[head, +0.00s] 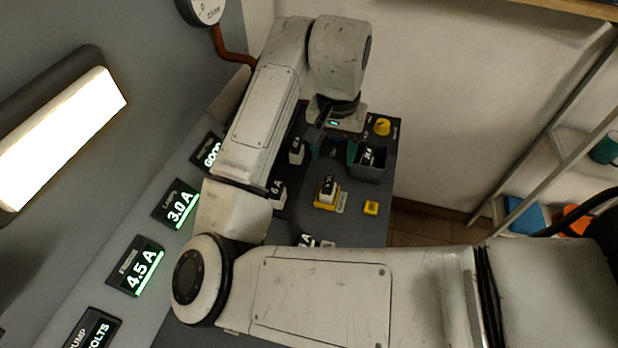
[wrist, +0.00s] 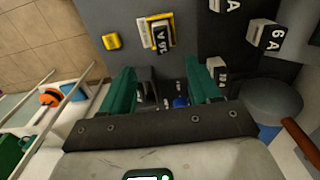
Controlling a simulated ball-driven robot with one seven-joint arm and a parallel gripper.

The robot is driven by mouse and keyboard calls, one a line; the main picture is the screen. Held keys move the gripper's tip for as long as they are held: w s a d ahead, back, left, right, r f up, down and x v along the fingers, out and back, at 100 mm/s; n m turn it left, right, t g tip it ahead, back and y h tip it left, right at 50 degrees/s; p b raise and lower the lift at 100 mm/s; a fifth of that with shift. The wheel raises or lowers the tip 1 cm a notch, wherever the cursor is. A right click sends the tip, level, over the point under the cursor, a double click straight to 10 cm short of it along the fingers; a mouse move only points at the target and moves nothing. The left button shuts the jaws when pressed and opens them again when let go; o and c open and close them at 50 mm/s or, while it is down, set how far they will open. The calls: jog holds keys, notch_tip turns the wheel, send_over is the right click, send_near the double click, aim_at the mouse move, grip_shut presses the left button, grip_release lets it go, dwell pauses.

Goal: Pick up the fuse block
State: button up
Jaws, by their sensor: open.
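Several small white-and-black labelled blocks look like fuse blocks. One block (head: 328,186) sits on a yellow base (head: 327,205) mid-panel; it also shows in the wrist view (wrist: 161,38). Another block (head: 369,155) stands in a dark open bin (head: 369,173) at the right. Further blocks stand to the left, one upright (head: 296,151) and one partly behind my arm (head: 278,194). The wrist view shows a block marked 6 A (wrist: 262,35). My gripper (head: 334,150) is open and empty, its green fingers (wrist: 160,86) above the panel's far part, near the bin.
A yellow knob (head: 382,127) and a small yellow block (head: 371,208) are on the dark panel (head: 365,235). Lit meters (head: 136,268) line the left. A shelf rack (head: 545,165) with blue and orange items stands right. My arm hides the near panel.

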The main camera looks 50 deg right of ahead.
jog(key=shift+w+a+f, duration=0.2)
jog(key=shift+a, duration=0.1)
send_over(329, 182)
jog(key=f, duration=0.4)
jog(key=shift+w+f+b, duration=0.2)
jog(key=shift+w+b, duration=0.05)
jog(key=shift+b, duration=0.1)
jog(key=shift+s+f+p, duration=0.15)
jog(key=shift+f+p, duration=0.15)
jog(key=shift+f, duration=2.7)
grip_shut()
